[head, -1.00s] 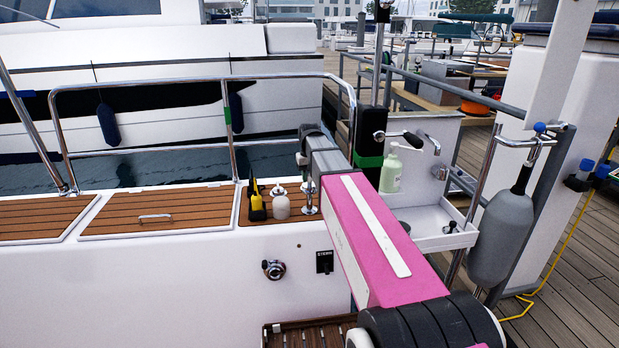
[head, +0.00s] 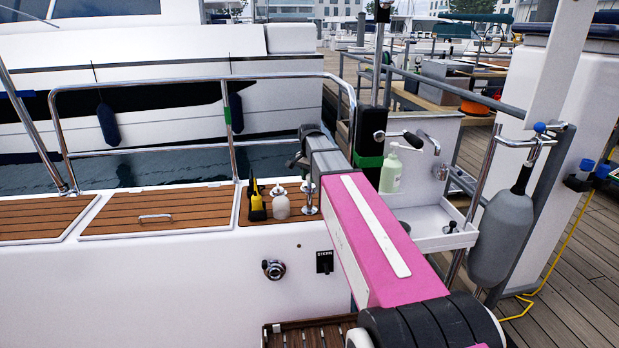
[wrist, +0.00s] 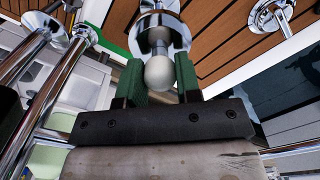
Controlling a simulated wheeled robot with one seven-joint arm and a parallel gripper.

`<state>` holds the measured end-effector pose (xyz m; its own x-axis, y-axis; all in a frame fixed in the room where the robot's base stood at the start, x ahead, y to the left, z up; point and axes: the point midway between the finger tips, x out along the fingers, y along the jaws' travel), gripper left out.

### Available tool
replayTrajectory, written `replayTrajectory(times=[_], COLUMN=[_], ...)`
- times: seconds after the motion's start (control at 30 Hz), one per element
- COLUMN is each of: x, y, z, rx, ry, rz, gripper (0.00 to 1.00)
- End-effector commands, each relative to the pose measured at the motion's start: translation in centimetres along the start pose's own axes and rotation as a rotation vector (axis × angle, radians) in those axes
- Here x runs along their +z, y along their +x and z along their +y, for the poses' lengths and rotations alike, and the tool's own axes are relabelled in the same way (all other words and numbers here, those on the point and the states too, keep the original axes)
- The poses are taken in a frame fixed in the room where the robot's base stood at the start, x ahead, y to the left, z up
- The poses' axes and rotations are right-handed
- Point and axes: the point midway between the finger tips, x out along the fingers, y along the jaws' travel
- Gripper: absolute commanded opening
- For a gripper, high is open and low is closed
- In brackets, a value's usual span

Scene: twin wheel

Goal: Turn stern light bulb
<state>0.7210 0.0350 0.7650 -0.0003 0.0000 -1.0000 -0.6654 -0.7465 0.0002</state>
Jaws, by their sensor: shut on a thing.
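The stern light bulb (wrist: 160,73) is a pale round bulb at the upper middle of the wrist view. Its neck runs up into a shiny chrome fitting (wrist: 157,22). My gripper (wrist: 160,78) has one green finger on each side of the bulb and is shut on it. In the head view my gripper (head: 298,160) is at the far end of my pink arm, by the chrome rail. The bulb and fingertips cannot be made out there.
A chrome rail (head: 190,79) runs along the deck edge. A yellow item (head: 257,202), a white bottle (head: 281,206) and a chrome post (head: 309,200) stand on the teak deck left of my arm.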

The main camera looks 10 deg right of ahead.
Motion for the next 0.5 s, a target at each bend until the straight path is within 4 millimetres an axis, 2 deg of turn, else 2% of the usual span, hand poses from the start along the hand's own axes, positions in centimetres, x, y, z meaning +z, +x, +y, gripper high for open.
replayTrajectory(times=[0.5], x=[-0.03], y=[-0.05], z=[-0.04], rx=[-0.001], ry=[0.071], rz=[0.001], gripper=[0.08])
